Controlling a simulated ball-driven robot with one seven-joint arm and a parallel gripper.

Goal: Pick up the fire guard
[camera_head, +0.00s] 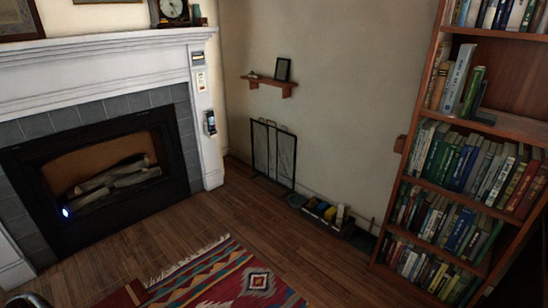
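The fire guard (273,154) is a dark, thin-framed folding mesh screen. It stands upright on the wood floor against the back wall, right of the fireplace and below a small wall shelf. Thin handle loops show along its top edge. My gripper is not in view.
The fireplace (104,181) with logs is at left under a white mantel (110,42). A low tray of small items (322,212) lies right of the guard. A tall bookcase (437,205) stands at right. A patterned rug (225,280) lies in front; the floor between is clear.

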